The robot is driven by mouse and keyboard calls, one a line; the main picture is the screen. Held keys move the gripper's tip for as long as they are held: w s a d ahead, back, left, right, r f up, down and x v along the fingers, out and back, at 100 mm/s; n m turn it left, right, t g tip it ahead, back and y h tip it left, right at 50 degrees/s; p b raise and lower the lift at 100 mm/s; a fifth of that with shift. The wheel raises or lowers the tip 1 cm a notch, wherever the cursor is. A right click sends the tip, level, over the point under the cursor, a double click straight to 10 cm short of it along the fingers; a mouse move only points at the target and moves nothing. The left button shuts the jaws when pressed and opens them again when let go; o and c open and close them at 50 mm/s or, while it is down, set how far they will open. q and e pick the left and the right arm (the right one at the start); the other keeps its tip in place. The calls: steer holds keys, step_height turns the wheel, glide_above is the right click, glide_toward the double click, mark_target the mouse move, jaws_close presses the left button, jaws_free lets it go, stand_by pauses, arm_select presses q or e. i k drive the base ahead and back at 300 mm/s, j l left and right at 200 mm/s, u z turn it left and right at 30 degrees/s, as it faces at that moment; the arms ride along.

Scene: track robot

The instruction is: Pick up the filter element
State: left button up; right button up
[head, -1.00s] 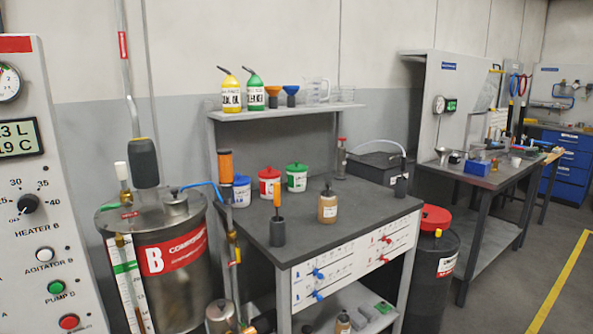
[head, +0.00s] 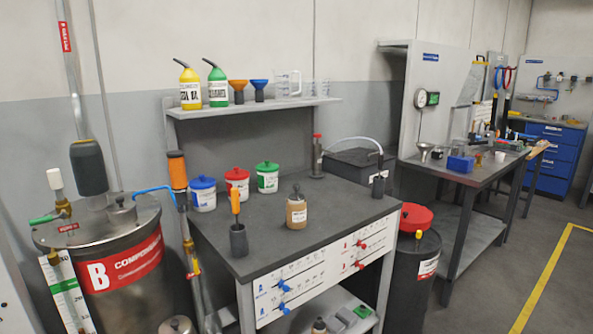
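I cannot tell for certain which thing is the filter element. An orange cylinder with a dark lower collar (head: 177,168) stands upright on top of a pipe, between the metal tank and the grey workbench. On the bench (head: 330,222), an orange-handled tool (head: 235,202) stands in a dark cup (head: 238,240). A tan bottle with a dark top (head: 297,212) stands to its right. Neither of my grippers is in the head view.
The metal tank (head: 130,298) with a red band stands at left. Blue, red and green-lidded tubs (head: 203,196) stand at the bench's back. A dark drum with a red lid (head: 415,270) stands right of the bench. Floor (head: 490,285) at right is clear.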

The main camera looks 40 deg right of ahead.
mark_target(295, 198)
steer(key=l+u, duration=0.25)
steer(key=l, duration=0.5)
steer(key=l+u, duration=0.3)
steer(key=l, duration=1.6)
steer(key=k+l+u, duration=0.15)
steer(key=l, duration=1.05)
steer(key=i, duration=0.05)
